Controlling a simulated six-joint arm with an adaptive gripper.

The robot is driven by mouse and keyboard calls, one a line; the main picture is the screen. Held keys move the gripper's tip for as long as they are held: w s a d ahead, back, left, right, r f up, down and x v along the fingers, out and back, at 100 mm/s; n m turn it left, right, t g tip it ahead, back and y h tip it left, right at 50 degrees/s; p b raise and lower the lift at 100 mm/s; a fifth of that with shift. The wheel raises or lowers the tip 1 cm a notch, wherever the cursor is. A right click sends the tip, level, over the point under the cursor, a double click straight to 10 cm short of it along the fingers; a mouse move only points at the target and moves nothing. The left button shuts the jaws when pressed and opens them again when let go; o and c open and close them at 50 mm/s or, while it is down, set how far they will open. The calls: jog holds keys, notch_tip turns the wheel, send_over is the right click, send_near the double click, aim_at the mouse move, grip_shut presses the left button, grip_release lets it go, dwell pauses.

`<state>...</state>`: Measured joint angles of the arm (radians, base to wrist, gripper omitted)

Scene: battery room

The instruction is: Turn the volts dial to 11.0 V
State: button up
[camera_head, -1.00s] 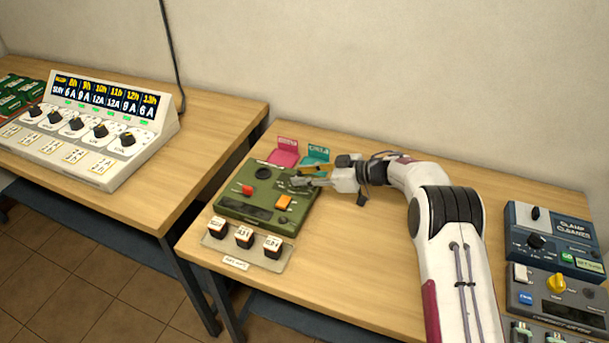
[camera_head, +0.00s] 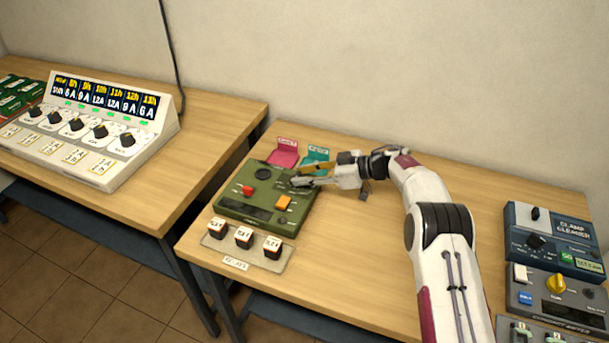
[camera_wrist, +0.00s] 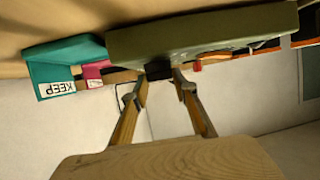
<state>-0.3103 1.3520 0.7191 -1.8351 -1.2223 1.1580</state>
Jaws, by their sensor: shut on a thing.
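The green device (camera_head: 232,208) lies on the middle table, with a black round part at its back left, a red knob (camera_head: 247,190), an orange switch (camera_head: 284,202) and a dark display strip. My gripper (camera_head: 296,176) is at its back right corner, fingers pointing left. In the wrist view, my gripper (camera_wrist: 160,77) is shut on a dark dial (camera_wrist: 158,71) on the green device (camera_wrist: 205,32). In the head view my fingers hide this dial. Its pointer and any volts reading cannot be read.
Pink (camera_head: 284,152) and teal (camera_head: 315,157) trays stand close behind the device. Several small dark blocks (camera_head: 244,238) sit on a plate in front. A blue clamp cleaner (camera_head: 549,235) and a grey unit with a yellow knob (camera_head: 556,283) are at the right.

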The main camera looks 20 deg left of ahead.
jog(key=shift+r, duration=0.1)
dwell(0.4)
jog(key=o, duration=1.1)
jog(key=shift+d, duration=0.1)
jog(key=shift+v, duration=5.95)
jog(key=shift+w, duration=0.2)
